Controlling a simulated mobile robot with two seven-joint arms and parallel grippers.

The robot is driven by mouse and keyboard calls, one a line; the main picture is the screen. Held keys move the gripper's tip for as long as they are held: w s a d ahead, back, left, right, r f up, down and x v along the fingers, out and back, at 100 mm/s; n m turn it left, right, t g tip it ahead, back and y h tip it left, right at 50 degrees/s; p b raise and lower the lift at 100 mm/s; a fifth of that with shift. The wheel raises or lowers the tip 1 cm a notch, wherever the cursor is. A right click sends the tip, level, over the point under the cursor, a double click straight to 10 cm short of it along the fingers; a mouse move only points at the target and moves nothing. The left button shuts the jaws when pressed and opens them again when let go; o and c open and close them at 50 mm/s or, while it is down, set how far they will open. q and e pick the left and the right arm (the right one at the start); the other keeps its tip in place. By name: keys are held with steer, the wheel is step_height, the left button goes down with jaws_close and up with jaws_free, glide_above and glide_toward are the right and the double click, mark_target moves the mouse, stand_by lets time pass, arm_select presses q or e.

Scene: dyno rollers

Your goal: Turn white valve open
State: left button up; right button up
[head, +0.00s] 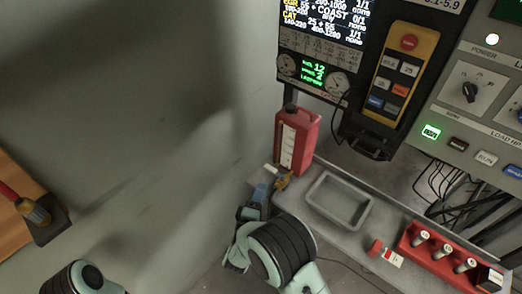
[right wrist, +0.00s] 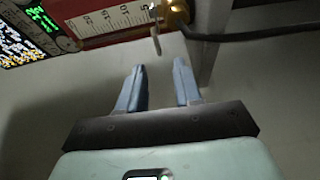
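The white valve is a small pale lever (right wrist: 155,32) on a brass fitting (right wrist: 177,14) at the foot of the red tank, at the top of the right wrist view. In the head view the brass fitting (head: 282,183) is small, at the tank's lower left. My right gripper (right wrist: 160,75) is open, its two blue fingers apart with nothing between them. The lever lies just beyond the fingertips, roughly in line with the gap, with no contact seen. In the head view my right gripper (head: 257,195) is beside the fitting, partly hidden by my wrist. My left gripper is out of view.
The red tank (head: 298,140) with a white scale stands on a grey shelf, beside an empty grey tray (head: 325,208). A dark hose (right wrist: 245,37) runs right from the fitting. Control panels and hanging cables fill the right side.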

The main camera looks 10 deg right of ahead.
mark_target(275, 172)
steer(key=x, duration=0.4)
steer(key=b+x, duration=0.1)
steer(key=x, duration=0.7)
steer(key=shift+w+d+r+b, duration=0.15)
steer(key=shift+w+r+b, duration=0.15)
steer(key=shift+w+r, duration=0.05)
jaws_close()
